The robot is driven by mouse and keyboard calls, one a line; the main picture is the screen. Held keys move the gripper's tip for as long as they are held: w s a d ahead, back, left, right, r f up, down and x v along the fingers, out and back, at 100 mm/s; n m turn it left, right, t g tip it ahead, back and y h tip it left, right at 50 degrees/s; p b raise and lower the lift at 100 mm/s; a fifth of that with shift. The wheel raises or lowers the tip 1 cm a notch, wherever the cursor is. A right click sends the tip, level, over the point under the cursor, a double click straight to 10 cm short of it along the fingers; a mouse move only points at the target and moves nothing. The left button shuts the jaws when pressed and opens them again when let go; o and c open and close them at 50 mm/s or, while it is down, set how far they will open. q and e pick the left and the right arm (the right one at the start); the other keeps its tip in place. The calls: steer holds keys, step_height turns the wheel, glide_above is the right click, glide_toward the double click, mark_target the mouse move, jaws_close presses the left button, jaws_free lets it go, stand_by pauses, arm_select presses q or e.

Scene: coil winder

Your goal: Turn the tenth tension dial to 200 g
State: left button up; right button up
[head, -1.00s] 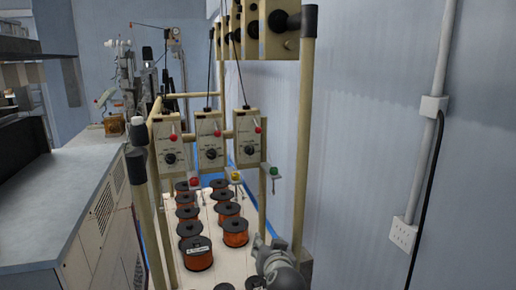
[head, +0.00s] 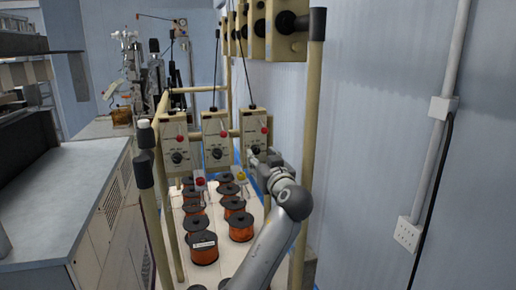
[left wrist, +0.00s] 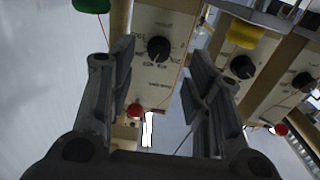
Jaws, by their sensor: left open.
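Three cream tension boxes hang in a row in the head view: left (head: 175,140), middle (head: 215,132) and right (head: 253,124). The left dial (head: 177,157) and middle dial (head: 216,153) are black knobs. My left gripper (head: 262,157) is in front of the right box and hides most of its dial. In the left wrist view, that box's black dial (left wrist: 158,48) appears between and beyond the open fingers of my left gripper (left wrist: 158,72), apart from both. The scale print is too small to read. My right gripper is out of view.
Several copper wire spools (head: 203,247) stand on the white base below the boxes. Cream posts (head: 312,150) flank the frame. A red knob (left wrist: 135,110) sits on the facing box. A grey bench (head: 65,185) is at left, a wall at right.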

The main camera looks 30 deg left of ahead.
mark_target(257, 152)
arm_select(q)
steer(key=shift+p+x, duration=0.7)
steer(key=shift+x, duration=1.5)
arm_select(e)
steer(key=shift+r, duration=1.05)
arm_select(q)
steer(key=shift+w, duration=0.1)
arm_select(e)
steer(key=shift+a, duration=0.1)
arm_select(q)
jaws_close()
steer(key=shift+f+b, duration=0.2)
steer(key=shift+b, duration=0.45)
steer(key=n+b, duration=0.9)
steer(key=b, duration=0.6)
steer(key=shift+d+f+b, duration=0.15)
steer(key=shift+b, duration=0.15)
steer(key=n+b, duration=0.2)
steer(key=shift+n, duration=0.4)
steer(key=shift+r+n+b, duration=0.1)
steer(key=shift+n+b, duration=0.3)
steer(key=shift+n, duration=0.55)
steer(key=shift+r+n+b, duration=0.15)
steer(key=shift+n+b, duration=0.25)
steer(key=shift+n, duration=0.55)
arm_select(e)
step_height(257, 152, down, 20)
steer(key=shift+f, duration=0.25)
